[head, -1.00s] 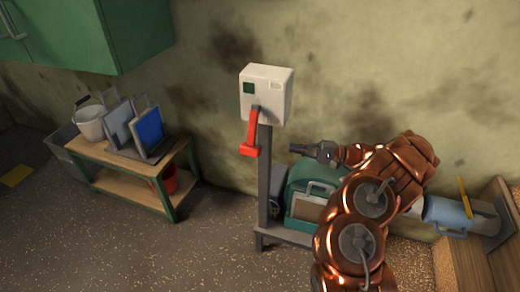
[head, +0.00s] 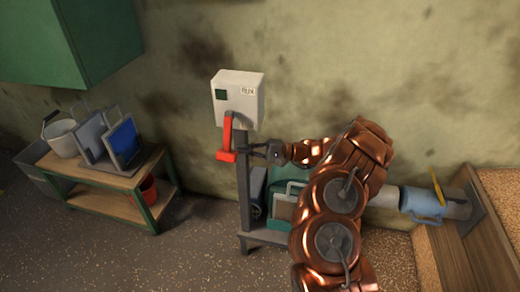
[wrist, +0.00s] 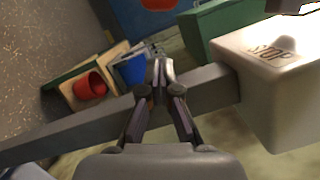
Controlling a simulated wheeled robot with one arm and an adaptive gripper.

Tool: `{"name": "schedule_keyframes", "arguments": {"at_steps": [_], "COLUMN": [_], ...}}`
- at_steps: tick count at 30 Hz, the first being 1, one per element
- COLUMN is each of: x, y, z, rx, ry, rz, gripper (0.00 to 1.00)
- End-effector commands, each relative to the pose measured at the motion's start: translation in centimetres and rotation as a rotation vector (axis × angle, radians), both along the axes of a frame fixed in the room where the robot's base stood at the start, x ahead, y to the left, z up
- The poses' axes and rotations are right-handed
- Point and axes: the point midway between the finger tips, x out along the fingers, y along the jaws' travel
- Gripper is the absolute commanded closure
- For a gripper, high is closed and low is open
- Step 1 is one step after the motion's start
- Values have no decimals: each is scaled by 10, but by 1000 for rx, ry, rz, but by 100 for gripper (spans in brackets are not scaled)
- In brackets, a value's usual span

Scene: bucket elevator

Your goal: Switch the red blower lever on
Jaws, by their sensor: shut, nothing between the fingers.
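The red blower lever (head: 227,138) hangs down from the front of a white control box (head: 240,98) in the head view. Its broad red handle is at the lower end. The box stands on a grey post (head: 243,190) and has a dark green square and a small label on its face. My gripper (head: 250,149) is shut and empty, just right of the lever handle at about its height, close to the post. I cannot tell whether it touches either. In the wrist view, the closed fingertips (wrist: 158,68) lie in front of the post, and the box (wrist: 275,80) shows a STOP marking.
A wooden bench (head: 110,177) with panels and a white bucket stands at left, a red bucket (head: 149,189) on its lower shelf. A green cabinet (head: 75,45) hangs above. A green machine (head: 285,197) sits behind the post. Floor in front is clear.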

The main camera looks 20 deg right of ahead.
Motion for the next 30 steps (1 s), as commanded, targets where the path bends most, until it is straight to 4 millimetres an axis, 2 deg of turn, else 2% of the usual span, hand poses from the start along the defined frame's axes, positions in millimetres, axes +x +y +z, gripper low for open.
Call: {"name": "schedule_keyframes", "arguments": {"at_steps": [2, 10, 18, 30], "x": [4, -16, -26, -27], "y": [13, 23, 30, 29], "z": [3, 11, 15, 14], "rx": [2, 2, 2, 0], "ry": [0, 2, -1, 0], "rz": [1, -2, -1, -1], "gripper": [100, 100, 100, 100]}}
